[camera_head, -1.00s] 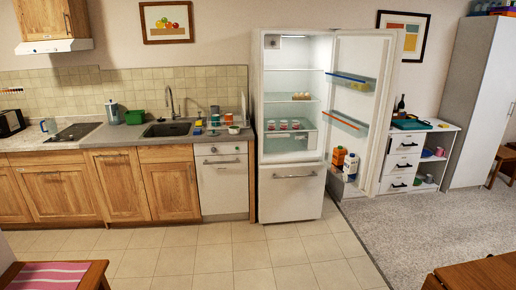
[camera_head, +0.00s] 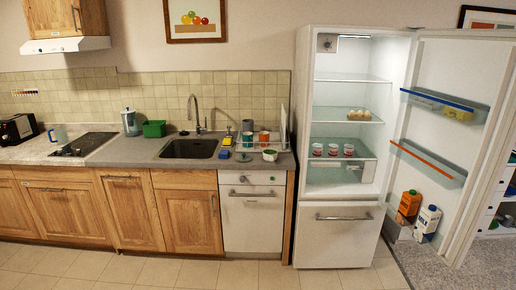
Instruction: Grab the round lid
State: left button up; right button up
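Neither of my grippers is in view.
The counter (camera_head: 112,158) holds a sink (camera_head: 188,149), a green box (camera_head: 154,129), a jug (camera_head: 130,122), a hob (camera_head: 82,145) and several cups. The fridge (camera_head: 336,240) stands right of it, its door (camera_head: 485,80) wide open. Tiled floor in front is clear.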

aim_at(243, 158)
jog(key=i+u, duration=0.15)
jog(key=i, duration=0.4)
jog(key=i+u, duration=0.15)
jog(key=i, duration=0.35)
jog(key=i+l+u, duration=0.15)
jog(key=i, duration=0.4)
